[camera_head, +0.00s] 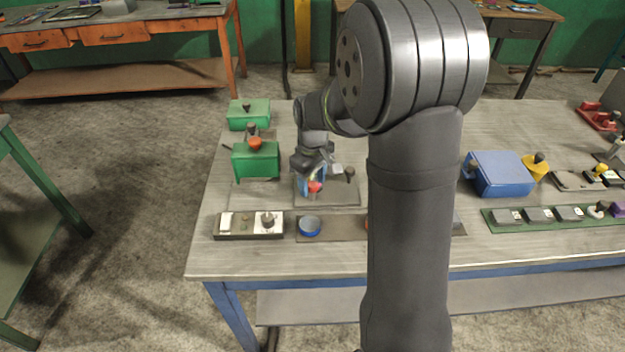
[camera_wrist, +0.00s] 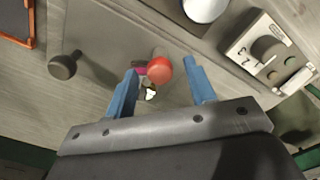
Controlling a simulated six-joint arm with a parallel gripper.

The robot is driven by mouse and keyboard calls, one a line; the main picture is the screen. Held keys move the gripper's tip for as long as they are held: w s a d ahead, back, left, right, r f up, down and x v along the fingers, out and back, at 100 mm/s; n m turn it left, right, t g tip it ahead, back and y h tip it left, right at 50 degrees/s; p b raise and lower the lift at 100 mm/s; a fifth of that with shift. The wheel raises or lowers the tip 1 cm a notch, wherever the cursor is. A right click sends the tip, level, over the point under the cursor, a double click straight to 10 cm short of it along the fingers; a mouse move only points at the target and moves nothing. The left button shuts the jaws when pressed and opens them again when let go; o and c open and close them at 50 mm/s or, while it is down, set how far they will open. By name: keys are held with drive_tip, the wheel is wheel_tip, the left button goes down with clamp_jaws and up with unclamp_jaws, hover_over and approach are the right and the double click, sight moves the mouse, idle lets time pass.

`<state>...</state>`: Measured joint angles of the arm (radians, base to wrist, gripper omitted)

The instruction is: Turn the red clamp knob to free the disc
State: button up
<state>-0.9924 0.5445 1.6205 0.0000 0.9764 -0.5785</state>
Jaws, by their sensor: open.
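The red clamp knob (camera_wrist: 159,70) is a round red ball between my blue fingertips in the wrist view. In the head view the red knob (camera_head: 315,187) shows small below my wrist, on a grey plate (camera_head: 340,200). My gripper (camera_wrist: 161,69) is open, with one finger on each side of the knob and gaps visible. It shows small in the head view (camera_head: 312,180). A small magenta part (camera_wrist: 140,71) and a white piece (camera_wrist: 151,94) lie beside the knob. I cannot make out the disc; the knob and fingers may hide it.
A dark knob (camera_wrist: 64,65) stands left of the clamp. A control box (camera_head: 248,225) and a blue-sided round dish (camera_head: 309,226) are nearer the table's front edge. A green box (camera_head: 256,160) stands at left, a blue box (camera_head: 500,173) at right. My arm hides the table's middle.

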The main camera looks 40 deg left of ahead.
drive_tip(key=c, duration=1)
drive_tip(key=shift+m, duration=0.3)
drive_tip(key=m, duration=1.3)
drive_tip(key=shift+m, duration=2.1)
